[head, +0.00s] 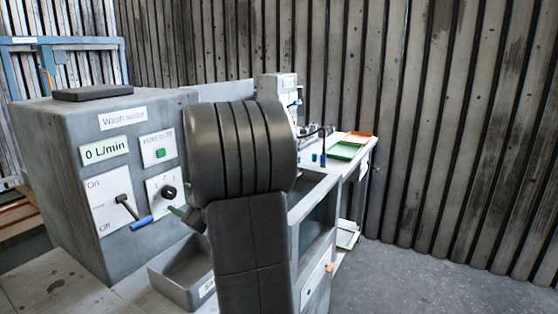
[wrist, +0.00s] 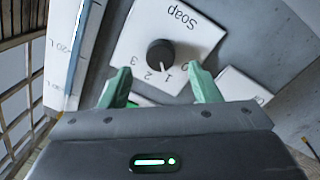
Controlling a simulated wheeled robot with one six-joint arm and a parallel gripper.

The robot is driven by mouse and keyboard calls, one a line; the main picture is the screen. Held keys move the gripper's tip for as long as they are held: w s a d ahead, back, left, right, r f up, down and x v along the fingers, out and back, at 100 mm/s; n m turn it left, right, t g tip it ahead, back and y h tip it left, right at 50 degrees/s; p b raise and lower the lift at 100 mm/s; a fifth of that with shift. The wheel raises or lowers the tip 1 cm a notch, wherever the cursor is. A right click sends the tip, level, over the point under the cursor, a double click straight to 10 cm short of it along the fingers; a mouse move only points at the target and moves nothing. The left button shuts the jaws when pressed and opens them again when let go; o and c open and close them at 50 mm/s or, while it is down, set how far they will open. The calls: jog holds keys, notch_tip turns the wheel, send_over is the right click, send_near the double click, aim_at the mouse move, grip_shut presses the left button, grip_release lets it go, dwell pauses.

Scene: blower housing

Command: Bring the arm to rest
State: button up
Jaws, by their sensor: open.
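My gripper (wrist: 158,70) is open, with its two green fingers spread in the wrist view. Nothing is held between them. A dark round knob (wrist: 160,55) on a white "Soap" panel (wrist: 185,38) shows just beyond and between the fingertips, its white mark towards the 1. I see no contact, but cannot tell the exact gap. In the head view one green fingertip (head: 179,212) shows just below the same knob (head: 168,192). My dark arm hides the rest of the gripper there.
The grey wash-water housing (head: 75,190) carries a "0 L/min" display (head: 105,150), a green fill button (head: 160,153) and a lever with a blue handle (head: 141,222), close left of my gripper. A grey bin (head: 185,270) stands below. A bench with a green tray (head: 345,150) stands behind.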

jog(key=v, duration=0.8)
jog(key=shift+s+d, duration=0.1)
jog(key=shift+d, duration=0.15)
